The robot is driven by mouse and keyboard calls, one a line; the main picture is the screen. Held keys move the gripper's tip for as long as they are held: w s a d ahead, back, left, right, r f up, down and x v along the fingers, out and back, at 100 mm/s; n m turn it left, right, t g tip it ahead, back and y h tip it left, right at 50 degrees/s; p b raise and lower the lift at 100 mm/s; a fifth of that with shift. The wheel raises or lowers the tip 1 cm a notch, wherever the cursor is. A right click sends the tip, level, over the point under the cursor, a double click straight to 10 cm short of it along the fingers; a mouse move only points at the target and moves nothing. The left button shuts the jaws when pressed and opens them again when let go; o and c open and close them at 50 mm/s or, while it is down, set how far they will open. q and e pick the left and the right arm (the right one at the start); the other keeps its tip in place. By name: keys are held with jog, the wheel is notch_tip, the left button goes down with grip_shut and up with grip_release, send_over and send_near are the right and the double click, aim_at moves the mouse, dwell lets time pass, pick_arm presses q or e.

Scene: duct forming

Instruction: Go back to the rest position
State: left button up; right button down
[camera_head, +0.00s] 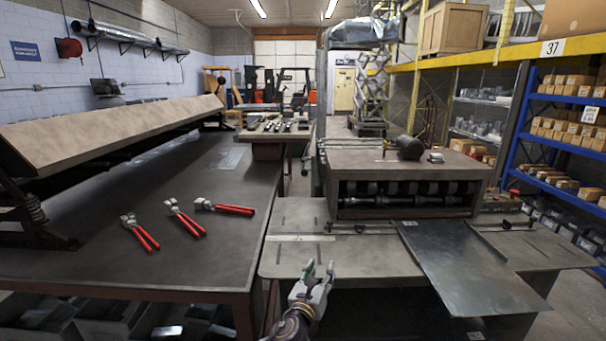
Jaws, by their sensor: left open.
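My left gripper (319,272) shows at the bottom middle, in front of the near edge of the forming machine's table. Its two fingers point away from me and stand apart, with nothing between them. My left arm comes up from the bottom edge of the view. My right gripper is not in view.
A dark workbench (90,262) on the left holds several red-handled hand tools (185,219) and a long brake beam (110,128). A roll-forming machine (405,185) stands on the right, with a metal sheet (465,265) on its table. Blue shelves (522,105) with boxes stand far right.

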pick_arm(q)
jog(key=s+a+f+n+g+y, duration=0.3)
jog(key=s+a+f+n, duration=0.4)
jog(key=n, duration=0.4)
jog(key=s+a+f+n+g+y, duration=0.35)
jog(key=s+a+n, duration=0.25)
jog(key=a+n, duration=0.45)
jog(key=s+a+f+n+g, duration=0.3)
jog(key=s+a+n, duration=0.3)
jog(key=s, duration=0.4)
jog(key=s+a+f+n+g, duration=0.3)
jog(key=s+a+n+g, duration=0.1)
jog(key=s+n, duration=0.55)
notch_tip(320, 180, down, 31)
jog(key=s+a+m+p, duration=0.1)
jog(key=s+a, duration=0.1)
jog(key=s+a+f+g, duration=0.1)
jog(key=s+a+f, duration=0.3)
jog(key=s+f, duration=0.5)
jog(key=s+a+f+p, duration=0.1)
jog(key=s+a+f, duration=0.3)
jog(key=s+f, duration=0.6)
jog(key=shift+s+f+g, duration=0.2)
jog(key=shift+s+g, duration=0.15)
jog(key=shift+s, duration=0.6)
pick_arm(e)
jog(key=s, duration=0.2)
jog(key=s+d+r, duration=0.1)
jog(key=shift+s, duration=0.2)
